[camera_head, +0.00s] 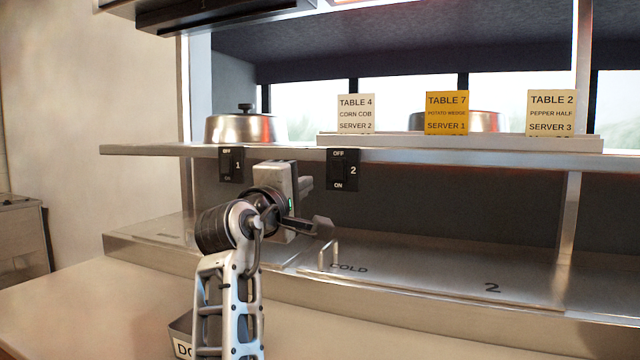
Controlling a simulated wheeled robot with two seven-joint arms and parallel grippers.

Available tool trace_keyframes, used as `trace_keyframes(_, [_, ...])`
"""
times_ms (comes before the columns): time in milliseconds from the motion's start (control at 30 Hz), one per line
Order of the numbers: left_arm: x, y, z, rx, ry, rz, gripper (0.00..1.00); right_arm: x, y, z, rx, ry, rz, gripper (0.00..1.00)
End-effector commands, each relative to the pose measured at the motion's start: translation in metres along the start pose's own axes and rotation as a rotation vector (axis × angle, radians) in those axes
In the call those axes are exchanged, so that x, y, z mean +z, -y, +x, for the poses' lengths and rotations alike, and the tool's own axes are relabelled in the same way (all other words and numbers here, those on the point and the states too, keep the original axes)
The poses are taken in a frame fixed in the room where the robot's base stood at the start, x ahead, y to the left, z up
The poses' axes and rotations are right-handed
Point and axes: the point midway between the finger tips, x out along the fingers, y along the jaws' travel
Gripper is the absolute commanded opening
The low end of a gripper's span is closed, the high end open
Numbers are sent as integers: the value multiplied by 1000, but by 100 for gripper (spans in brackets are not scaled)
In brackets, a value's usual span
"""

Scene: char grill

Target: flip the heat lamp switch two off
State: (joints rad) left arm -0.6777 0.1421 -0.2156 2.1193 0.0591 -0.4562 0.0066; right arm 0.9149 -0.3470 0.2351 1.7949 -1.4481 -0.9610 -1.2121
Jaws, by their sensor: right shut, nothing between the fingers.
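Heat lamp switch two (343,170) is a black plate on the front edge of the steel shelf, marked OFF at the top, ON at the bottom and 2 at its right. The lie of its small dark rocker is too dim to tell. My right gripper (314,224) is shut and empty, below and slightly left of switch two, and looks apart from it. My left gripper is not in view.
Switch one (231,165) is on the same edge, left of my right gripper. The shelf (400,154) holds order tickets (447,113) and a domed metal lid (241,127). Below is a steel counter with a COLD lid and handle (335,252).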

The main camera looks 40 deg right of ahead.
Motion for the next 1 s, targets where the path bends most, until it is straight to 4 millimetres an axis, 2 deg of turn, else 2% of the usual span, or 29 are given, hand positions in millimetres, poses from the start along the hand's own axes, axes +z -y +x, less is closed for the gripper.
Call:
trace_keyframes(333, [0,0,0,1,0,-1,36,0,0,0,0,0,0,0])
trace_keyframes(467, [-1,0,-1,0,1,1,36,0,0,8,0,2,-1,0])
trace_keyframes(567, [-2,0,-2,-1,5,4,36,0,-1,21,0,2,-2,0])
trace_keyframes(1000, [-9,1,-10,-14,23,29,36,1,-2,112,-1,2,-2,0])
